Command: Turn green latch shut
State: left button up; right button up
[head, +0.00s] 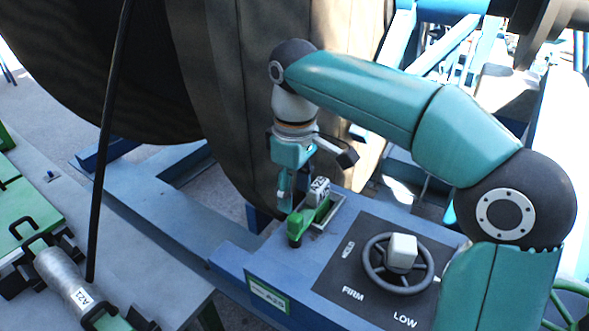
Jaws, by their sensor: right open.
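The green latch (297,228) sits on the blue frame near the middle of the view, with an upright green knob at its near end. A green bar lies in a pale tray-like bracket (328,218) just behind it, beside a small grey block with a dark label (318,190). My right gripper (287,200) comes down from above, pointing downward, with its visible teal finger just above and behind the knob. It is open and holds nothing that I can see. I cannot tell whether it touches the latch. My left gripper is not in view.
A dark handwheel (398,264) with a pale hub stands on a black panel marked FIRM and LOW, right of the latch. A large dark reel (235,90) rises close behind the gripper. A grey cylinder (65,280) labelled AZ1 and a black cable (108,120) are at left.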

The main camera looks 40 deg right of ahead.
aim_at(295, 215)
jog(key=shift+r, duration=2.55)
